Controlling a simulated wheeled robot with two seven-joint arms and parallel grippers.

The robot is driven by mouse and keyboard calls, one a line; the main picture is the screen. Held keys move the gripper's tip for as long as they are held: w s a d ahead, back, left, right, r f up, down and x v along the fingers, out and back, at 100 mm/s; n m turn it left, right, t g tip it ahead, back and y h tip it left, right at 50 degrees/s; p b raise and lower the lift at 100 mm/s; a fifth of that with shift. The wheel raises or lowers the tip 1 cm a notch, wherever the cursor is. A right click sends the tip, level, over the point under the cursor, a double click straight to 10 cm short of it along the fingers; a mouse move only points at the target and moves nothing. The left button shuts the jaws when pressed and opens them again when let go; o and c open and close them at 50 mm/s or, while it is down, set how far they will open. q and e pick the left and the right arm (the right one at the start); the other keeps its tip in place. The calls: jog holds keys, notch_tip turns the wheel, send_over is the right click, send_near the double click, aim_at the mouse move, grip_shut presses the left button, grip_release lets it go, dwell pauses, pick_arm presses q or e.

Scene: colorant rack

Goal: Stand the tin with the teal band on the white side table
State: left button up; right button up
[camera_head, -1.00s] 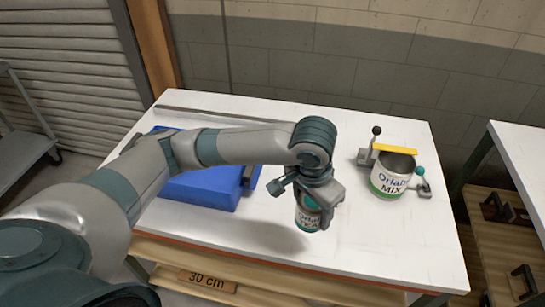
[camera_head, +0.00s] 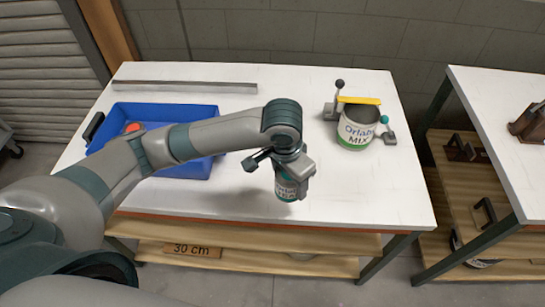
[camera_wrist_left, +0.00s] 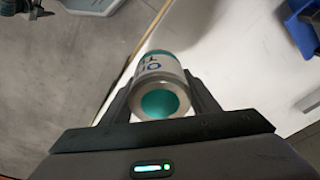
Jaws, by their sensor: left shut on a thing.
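The tin with the teal band (camera_head: 286,187) is a small white can with dark lettering, held over the front part of the white worktable (camera_head: 350,200). My left gripper (camera_head: 290,175) is shut on it, and the fingers hide part of its side. In the left wrist view the tin (camera_wrist_left: 161,66) sits between the two fingers, its teal round end facing the camera. A second white-topped table, which looks like the white side table (camera_head: 490,100), stands at the right, apart from the worktable. My right gripper is not in view.
A green-banded pot marked "Orlab MIX" (camera_head: 357,130) stands in a holder with a yellow bar (camera_head: 359,100). A blue tray (camera_head: 195,168) lies behind my arm. A dark clamp-like block (camera_head: 530,123) sits on the side table's right. That table's near left top is clear.

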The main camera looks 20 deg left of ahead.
pick_arm(q)
jog(key=w+a+f, duration=0.1)
jog(key=w+f, duration=0.1)
jog(key=w+a+f+p, duration=0.1)
jog(key=w+a+f, duration=0.1)
jog(key=w, duration=0.1)
jog(key=w+a+f+p, duration=0.1)
jog(key=w+a, duration=0.1)
jog(key=w, duration=0.1)
jog(key=shift+w+f, duration=0.2)
jog(key=shift+f, duration=0.2)
jog(key=shift+f+p, duration=0.75)
jog(key=shift+f, duration=1.25)
jog(key=o, duration=0.7)
jog(key=shift+f, duration=0.15)
jog(key=o, duration=0.5)
jog(key=shift+c, duration=0.2)
